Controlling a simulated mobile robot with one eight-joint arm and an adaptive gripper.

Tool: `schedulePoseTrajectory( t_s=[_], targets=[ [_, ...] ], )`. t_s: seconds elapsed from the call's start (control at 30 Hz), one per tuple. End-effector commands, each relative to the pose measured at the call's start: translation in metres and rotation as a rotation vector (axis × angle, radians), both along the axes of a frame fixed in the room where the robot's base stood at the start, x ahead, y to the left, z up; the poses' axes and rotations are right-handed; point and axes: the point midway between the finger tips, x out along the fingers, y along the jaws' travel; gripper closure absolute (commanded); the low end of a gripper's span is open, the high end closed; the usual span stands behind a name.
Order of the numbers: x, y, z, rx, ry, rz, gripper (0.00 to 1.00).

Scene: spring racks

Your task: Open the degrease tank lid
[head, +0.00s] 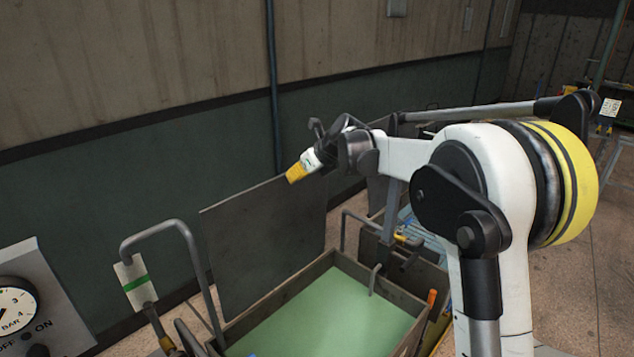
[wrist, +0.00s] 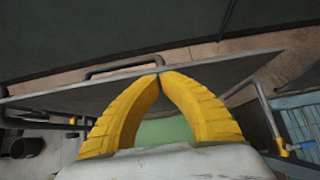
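A dark flat lid (head: 262,245) stands raised and nearly upright at the back of an open tank (head: 270,300). Pale green liquid (head: 325,318) fills the tank. I see no label that names the tank. My gripper (head: 291,177) is above the lid's upper edge near its right end, with yellow fingers pointing down-left. In the wrist view my gripper's fingertips (wrist: 160,75) meet with nothing seen between them. The lid (wrist: 70,98) lies behind them there, with a bar handle (wrist: 122,66) at its far edge. Whether the fingers touch the lid cannot be told.
A bent pipe (head: 165,226) with a green-striped tag stands left of the tank. A gauge panel (head: 30,300) is at lower left. Another tank with blue contents (wrist: 300,120) is at the right. The wall (head: 110,190) is close behind the lid.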

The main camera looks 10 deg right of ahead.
Motion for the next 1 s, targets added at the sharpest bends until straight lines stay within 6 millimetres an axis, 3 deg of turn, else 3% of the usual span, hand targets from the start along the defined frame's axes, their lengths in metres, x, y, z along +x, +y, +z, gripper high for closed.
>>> schedulePoseTrajectory(
  t_s=[0.1, 0.33, 0.83, 1.0],
  targets=[
    [0.018, 0.012, 0.001, 0.001, -0.003, 0.001, 1.00],
    [0.035, 0.025, 0.001, 0.002, -0.003, 0.000, 1.00],
    [0.038, 0.026, 0.000, 0.002, -0.003, 0.000, 1.00],
    [0.033, 0.017, 0.001, 0.003, -0.003, -0.001, 1.00]
  ],
)
